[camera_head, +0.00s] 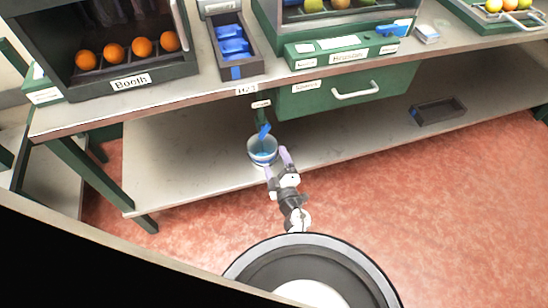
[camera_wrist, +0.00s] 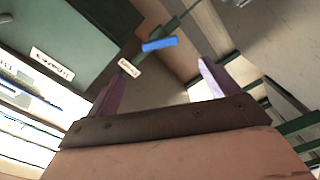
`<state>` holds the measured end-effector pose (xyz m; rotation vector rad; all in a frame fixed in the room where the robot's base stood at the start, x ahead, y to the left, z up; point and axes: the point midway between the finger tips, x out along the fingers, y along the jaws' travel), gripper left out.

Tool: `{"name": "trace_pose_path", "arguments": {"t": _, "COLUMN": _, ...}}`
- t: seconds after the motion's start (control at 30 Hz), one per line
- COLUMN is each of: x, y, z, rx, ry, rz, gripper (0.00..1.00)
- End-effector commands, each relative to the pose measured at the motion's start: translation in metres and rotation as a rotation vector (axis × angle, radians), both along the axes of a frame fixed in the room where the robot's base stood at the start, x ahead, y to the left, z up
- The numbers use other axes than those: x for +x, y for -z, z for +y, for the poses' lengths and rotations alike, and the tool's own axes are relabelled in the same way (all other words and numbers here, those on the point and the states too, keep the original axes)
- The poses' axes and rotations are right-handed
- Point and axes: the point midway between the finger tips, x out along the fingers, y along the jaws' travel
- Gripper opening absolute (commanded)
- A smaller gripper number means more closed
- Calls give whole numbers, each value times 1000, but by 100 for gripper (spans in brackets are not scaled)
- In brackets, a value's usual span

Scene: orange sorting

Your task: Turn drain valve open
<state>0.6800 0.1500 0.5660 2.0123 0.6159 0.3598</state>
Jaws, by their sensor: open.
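The drain valve has a blue lever handle (camera_head: 264,131) on a thin green pipe under the bench's front edge. In the wrist view the blue handle (camera_wrist: 159,44) lies ahead of my gripper, between the lines of its two fingers and apart from them. A small label tag sits beside it. My gripper (camera_head: 277,162) is open, with two pale purple fingers and nothing between them. In the head view it is below the handle, by the right side of a round bowl-like container (camera_head: 252,157) with something blue inside. I cannot tell whether gripper and container touch.
A green drawer (camera_head: 310,101) with a light handle is right of the valve, under the bench. A dark tray (camera_head: 438,111) lies on the lower shelf (camera_head: 190,165) at right. Above are the booth (camera_head: 150,85) with several oranges and a blue-filled bin (camera_head: 245,68).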

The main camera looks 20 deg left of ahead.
Motion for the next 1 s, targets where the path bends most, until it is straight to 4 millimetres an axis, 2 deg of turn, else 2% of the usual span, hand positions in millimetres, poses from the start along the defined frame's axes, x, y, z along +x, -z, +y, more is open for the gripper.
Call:
{"name": "trace_pose_path", "arguments": {"t": 0.17, "x": 0, "y": 0, "z": 0, "rx": 0, "ry": 0, "rz": 0, "gripper": 87}}
{"name": "trace_pose_path", "arguments": {"t": 0.2, "x": 0, "y": 0, "z": 0, "rx": 0, "ry": 0, "rz": 0, "gripper": 85}}
{"name": "trace_pose_path", "arguments": {"t": 0.33, "x": 2, "y": 5, "z": 6, "rx": 13, "ry": -43, "rz": -18, "gripper": 68}}
{"name": "trace_pose_path", "arguments": {"t": 0.5, "x": 4, "y": 10, "z": 24, "rx": 60, "ry": -198, "rz": -87, "gripper": 45}}
{"name": "trace_pose_path", "arguments": {"t": 0.67, "x": 3, "y": 7, "z": 34, "rx": 89, "ry": -287, "rz": -135, "gripper": 24}}
{"name": "trace_pose_path", "arguments": {"t": 0.83, "x": 12, "y": 2, "z": 47, "rx": 93, "ry": -297, "rz": -140, "gripper": 2}}
{"name": "trace_pose_path", "arguments": {"t": 1.0, "x": 33, "y": -4, "z": 73, "rx": 93, "ry": -297, "rz": -141, "gripper": 0}}
